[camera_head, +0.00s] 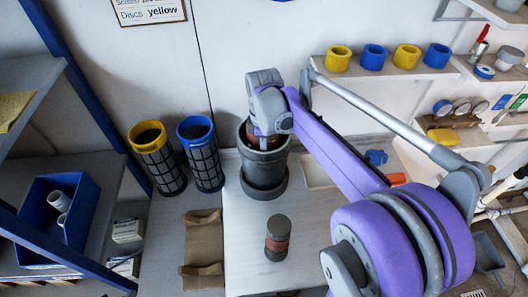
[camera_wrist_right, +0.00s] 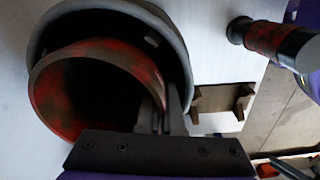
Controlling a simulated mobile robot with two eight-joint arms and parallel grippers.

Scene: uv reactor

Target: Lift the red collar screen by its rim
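The red collar screen (camera_wrist_right: 60,95) is a worn red ring with a dark inside. In the wrist view it overlaps the rim of a dark grey round pot (camera_wrist_right: 170,30). In the head view only a reddish strip of the collar (camera_head: 257,131) shows at the mouth of the pot (camera_head: 265,175), mostly hidden by my right gripper (camera_head: 268,137). In the wrist view the right gripper's fingers (camera_wrist_right: 164,112) sit close together on either side of the collar's right rim and look shut on it. My left gripper is not in view.
A dark cylinder with a red band (camera_head: 277,240) stands on the pale bench in front of the pot. Yellow (camera_head: 157,160) and blue (camera_head: 201,153) mesh canisters stand left of the pot. A brown cradle (camera_head: 203,250) lies nearer. Shelves line the right wall.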

